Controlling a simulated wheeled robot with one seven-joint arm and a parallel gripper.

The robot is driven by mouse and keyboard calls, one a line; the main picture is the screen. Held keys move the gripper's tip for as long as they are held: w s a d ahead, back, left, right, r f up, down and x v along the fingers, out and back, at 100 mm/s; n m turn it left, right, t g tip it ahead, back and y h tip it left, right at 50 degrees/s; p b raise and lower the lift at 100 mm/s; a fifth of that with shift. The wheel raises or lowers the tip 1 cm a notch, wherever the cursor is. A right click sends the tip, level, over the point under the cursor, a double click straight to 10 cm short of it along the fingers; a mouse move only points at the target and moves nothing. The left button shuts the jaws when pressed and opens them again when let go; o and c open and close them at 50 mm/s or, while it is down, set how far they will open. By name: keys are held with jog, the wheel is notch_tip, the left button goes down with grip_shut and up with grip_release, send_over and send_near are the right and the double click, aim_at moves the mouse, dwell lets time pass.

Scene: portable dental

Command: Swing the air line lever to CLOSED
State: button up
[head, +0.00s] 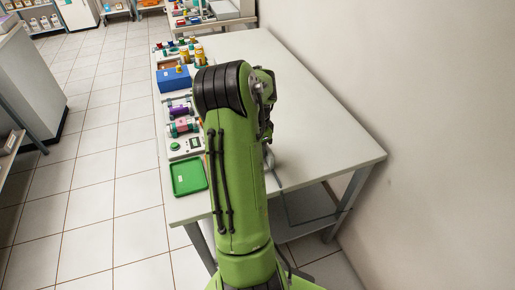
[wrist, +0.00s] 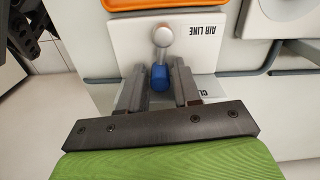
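In the wrist view, the air line lever has a silver pivot knob (wrist: 162,36) and a blue grip (wrist: 159,78) that points toward the bottom of the picture. It is mounted on a white panel (wrist: 125,45) with an upside-down "AIR LINE" label (wrist: 206,29). Part of a second label starting "CL" (wrist: 207,92) shows beside the right finger; the rest is hidden. My gripper (wrist: 159,80) is open, one finger on each side of the blue grip, with narrow gaps seeming to show. In the head view my arm hides the gripper and the lever.
In the wrist view, an orange-rimmed tray (wrist: 165,4) lies above the panel, and a grey tube (wrist: 265,62) runs to the right. In the head view, a long table (head: 310,130) holds a green tray (head: 188,178), a blue box (head: 173,79) and small items along its left side. Its right side is bare.

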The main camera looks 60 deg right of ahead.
notch_tip(320, 180, up, 16)
jog(key=p, duration=0.5)
jog(key=shift+f, duration=0.1)
